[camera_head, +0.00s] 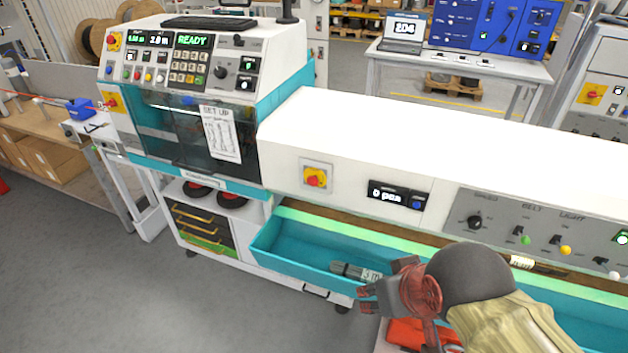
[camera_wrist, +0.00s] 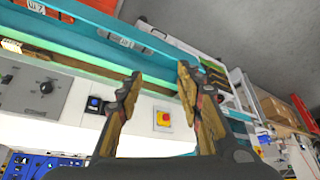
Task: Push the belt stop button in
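A red stop button on a yellow plate (camera_head: 315,178) sits on the white front of the long belt housing, left of the "0 pcs" display (camera_head: 396,195). It stands out and its face is unobstructed. In the wrist view the red button (camera_wrist: 163,119) shows between my fingers, some distance beyond them. My gripper (camera_head: 388,304) is at lower right of the button in the head view, in front of the teal tray, apart from the button. In the wrist view my gripper (camera_wrist: 158,76) is open with nothing between the fingertips.
A grey panel (camera_head: 540,228) labelled SPEED, BELT and LIGHT carries a knob and switches. The teal tray (camera_head: 300,250) below holds a cable bundle (camera_head: 350,271). Other red buttons (camera_head: 113,41) sit on the machine at left. Grey floor (camera_head: 90,270) is open at front left.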

